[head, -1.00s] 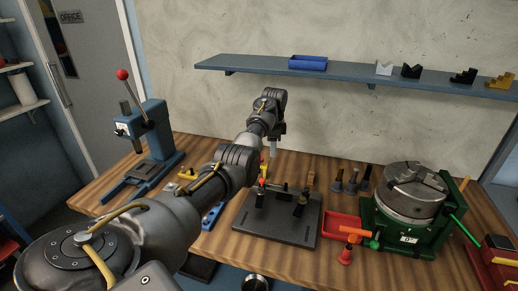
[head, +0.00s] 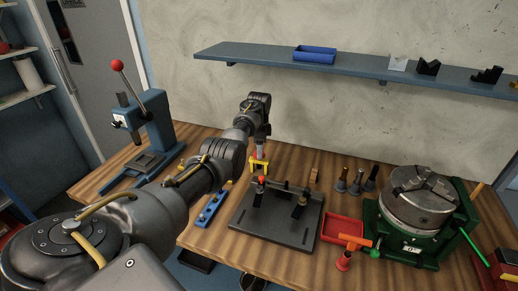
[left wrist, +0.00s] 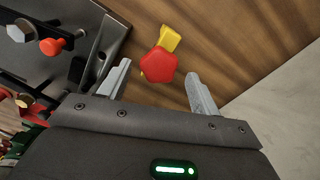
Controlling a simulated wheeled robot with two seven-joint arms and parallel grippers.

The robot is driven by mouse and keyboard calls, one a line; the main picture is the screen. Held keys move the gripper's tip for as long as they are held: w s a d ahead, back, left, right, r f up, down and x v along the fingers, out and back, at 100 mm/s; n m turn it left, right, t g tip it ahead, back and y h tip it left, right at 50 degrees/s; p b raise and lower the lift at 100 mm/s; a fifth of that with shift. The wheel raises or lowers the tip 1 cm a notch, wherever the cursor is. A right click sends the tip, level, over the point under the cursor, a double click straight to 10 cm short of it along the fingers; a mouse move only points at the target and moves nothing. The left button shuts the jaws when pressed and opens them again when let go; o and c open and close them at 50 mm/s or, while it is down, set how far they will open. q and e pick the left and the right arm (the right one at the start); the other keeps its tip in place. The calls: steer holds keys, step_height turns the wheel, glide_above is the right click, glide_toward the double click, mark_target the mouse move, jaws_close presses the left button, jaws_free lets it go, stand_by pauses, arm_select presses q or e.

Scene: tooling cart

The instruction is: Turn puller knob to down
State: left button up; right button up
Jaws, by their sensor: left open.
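The puller has a yellow body (head: 259,167) and stands on the wooden table behind the dark plate. Its red knob (left wrist: 158,66) is lobed and shows from above in the left wrist view, with part of the yellow body (left wrist: 170,38) beyond it. My left gripper (left wrist: 158,72) is open, with one grey finger on each side of the knob and a visible gap to each. In the head view my left gripper (head: 262,141) points down over the puller, and its fingers are hard to make out. My right gripper is not in view.
A dark fixture plate (head: 276,230) with upright clamps lies just in front of the puller. A blue bar (head: 211,206) lies to its left, and a blue arbor press (head: 150,135) stands farther left. A green chuck fixture (head: 415,220) and a red tray (head: 342,229) are at the right.

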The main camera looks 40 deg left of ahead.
arm_select(q)
steer(key=shift+s+f, duration=0.1)
steer(key=shift+f, duration=0.6)
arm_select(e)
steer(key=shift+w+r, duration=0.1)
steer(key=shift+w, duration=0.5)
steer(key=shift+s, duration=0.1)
arm_select(q)
steer(key=shift+c, duration=0.5)
steer(key=c, duration=0.9)
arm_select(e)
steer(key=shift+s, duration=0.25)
arm_select(q)
steer(key=shift+n, duration=0.3)
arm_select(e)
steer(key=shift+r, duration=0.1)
